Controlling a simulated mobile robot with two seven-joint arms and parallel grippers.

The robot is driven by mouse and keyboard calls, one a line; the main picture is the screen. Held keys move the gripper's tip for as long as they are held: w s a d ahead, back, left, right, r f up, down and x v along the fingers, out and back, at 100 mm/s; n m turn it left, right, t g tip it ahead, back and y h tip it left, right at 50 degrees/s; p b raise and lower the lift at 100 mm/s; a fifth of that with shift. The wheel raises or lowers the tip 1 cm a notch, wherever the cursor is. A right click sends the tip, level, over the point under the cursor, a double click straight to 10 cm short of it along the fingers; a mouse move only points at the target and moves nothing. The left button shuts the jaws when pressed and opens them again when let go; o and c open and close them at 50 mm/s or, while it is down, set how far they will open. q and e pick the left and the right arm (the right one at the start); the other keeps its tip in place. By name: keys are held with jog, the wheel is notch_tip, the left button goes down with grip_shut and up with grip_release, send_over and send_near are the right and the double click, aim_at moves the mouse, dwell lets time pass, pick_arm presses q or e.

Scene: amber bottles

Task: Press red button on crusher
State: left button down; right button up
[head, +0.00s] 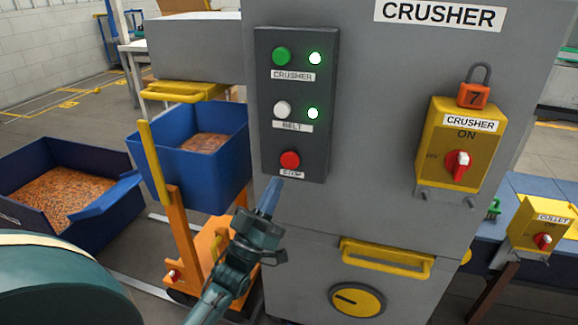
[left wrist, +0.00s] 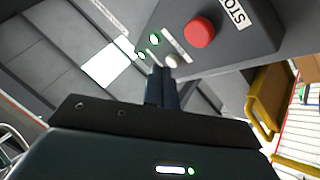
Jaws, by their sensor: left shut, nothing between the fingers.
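The red button (head: 290,160) is the lowest button on the dark control panel (head: 318,150) on the grey crusher (head: 370,60). A label, partly covered, sits just below it. My left gripper (head: 271,184) is shut and empty, with its tips just below and left of the red button in the head view. In the left wrist view the red button (left wrist: 200,33) stands out from the panel beside a STOP label (left wrist: 234,12), and the gripper fingers (left wrist: 161,75) are closed. I cannot tell whether the tips touch the panel. My right gripper is not in view.
A green button (head: 281,56) and a white button (head: 282,110) sit above, each beside a lit green lamp. A yellow isolator box (head: 455,145) with an orange padlock (head: 474,95) is at right. A yellow handle (head: 385,258) juts out below. Blue bins (head: 165,145) stand at left.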

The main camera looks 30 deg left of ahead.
aim_at(291, 159)
pick_arm(q)
jog(key=w+b, duration=0.1)
jog(key=w, duration=0.1)
jog(key=w+a+b, duration=0.1)
jog(key=w, duration=0.2)
jog(key=shift+w+a, duration=0.1)
jog(key=shift+w, duration=0.05)
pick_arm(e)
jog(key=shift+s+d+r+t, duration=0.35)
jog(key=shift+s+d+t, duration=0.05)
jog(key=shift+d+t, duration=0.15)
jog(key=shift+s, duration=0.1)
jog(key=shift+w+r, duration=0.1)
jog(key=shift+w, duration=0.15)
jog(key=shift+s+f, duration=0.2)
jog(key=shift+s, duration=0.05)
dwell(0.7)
pick_arm(q)
jog(key=shift+w+a, duration=0.1)
jog(key=shift+w, duration=0.3)
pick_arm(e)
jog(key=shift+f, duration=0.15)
